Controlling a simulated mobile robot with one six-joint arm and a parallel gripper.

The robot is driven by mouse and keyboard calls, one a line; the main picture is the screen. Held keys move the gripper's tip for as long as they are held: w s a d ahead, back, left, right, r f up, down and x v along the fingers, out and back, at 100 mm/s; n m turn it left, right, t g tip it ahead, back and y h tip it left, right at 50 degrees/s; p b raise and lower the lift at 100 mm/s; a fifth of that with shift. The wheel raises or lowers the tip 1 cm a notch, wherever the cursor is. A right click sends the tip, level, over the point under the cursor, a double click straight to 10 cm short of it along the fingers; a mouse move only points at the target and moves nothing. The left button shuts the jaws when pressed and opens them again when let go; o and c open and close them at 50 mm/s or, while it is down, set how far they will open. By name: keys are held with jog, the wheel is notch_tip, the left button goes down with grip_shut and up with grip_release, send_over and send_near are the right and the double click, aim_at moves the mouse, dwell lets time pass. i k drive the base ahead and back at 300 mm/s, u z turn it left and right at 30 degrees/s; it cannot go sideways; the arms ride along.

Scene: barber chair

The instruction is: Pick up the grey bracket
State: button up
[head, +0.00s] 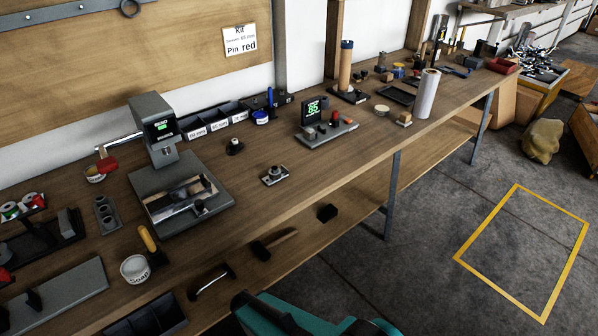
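Two small grey pieces on the workbench (330,165) could be the grey bracket, and I cannot tell which it is. One is a small grey plate with a raised round part (275,175), lying near the bench's front edge, right of the press. The other is a grey piece with several round holes (104,214), left of the press base. Neither is held. My gripper is not in view. A teal part at the bottom edge looks like part of my own body.
A grey press (158,130) stands on the bench. A soap tub (135,268) and a yellow-handled tool (148,240) are at front left. Labelled bins (215,118) and a green-digit display (312,110) stand farther back. The floor inside the yellow outline (456,257) is clear.

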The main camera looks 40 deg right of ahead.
aim_at(272, 178)
jog(key=z, duration=0.8)
jog(key=k, duration=0.95)
jog(key=u, duration=0.05)
jog(key=i, duration=0.9)
jog(key=z, duration=0.05)
